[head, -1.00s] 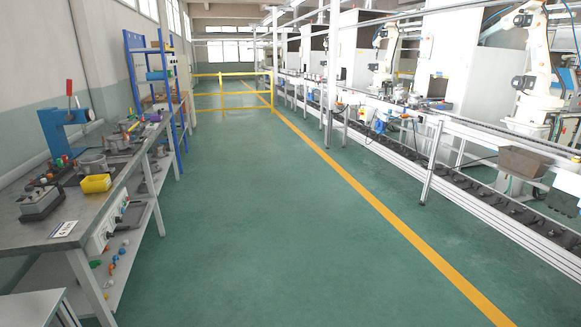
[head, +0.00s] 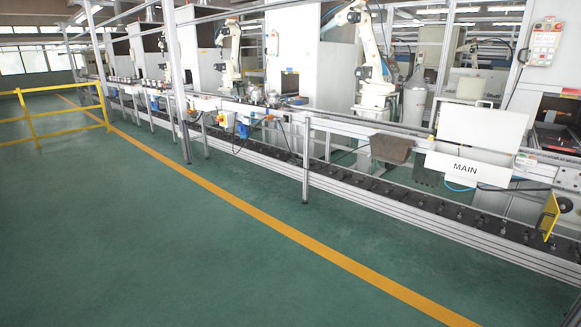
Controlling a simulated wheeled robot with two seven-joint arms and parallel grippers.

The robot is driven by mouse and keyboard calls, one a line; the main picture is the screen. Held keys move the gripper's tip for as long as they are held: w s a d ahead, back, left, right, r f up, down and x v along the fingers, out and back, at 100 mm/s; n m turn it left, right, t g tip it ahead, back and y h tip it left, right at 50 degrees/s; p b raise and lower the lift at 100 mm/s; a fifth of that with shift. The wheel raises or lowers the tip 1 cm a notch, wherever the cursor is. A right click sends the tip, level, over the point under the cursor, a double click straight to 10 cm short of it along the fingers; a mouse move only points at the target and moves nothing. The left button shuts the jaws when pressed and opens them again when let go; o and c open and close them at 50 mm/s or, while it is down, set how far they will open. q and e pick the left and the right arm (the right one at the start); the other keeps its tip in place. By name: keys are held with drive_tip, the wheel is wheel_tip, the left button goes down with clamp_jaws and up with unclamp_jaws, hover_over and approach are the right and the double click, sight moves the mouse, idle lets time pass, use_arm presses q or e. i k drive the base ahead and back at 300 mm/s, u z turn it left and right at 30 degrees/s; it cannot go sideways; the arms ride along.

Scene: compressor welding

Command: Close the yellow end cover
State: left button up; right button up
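A yellow panel (head: 550,214), likely the yellow end cover, stands at the far right of the head view, near the low end of the conveyor line. It looks upright and swung out from the line, seen nearly edge-on. Its hinge side is too small to make out. Neither of my grippers shows in the head view.
A conveyor line with a long aluminium rail (head: 400,200) runs across the right side. A white box marked MAIN (head: 468,167) with a raised lid sits on it. A yellow railing (head: 50,112) stands at left. The green floor (head: 200,260) is clear, with a yellow line.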

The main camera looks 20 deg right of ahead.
sight(547, 219)
drive_tip(key=z, duration=1.1)
drive_tip(key=i, duration=1)
drive_tip(key=z, duration=1.15)
drive_tip(key=i, duration=2)
drive_tip(key=z, duration=0.3)
drive_tip(key=i, duration=0.85)
drive_tip(key=z, duration=0.6)
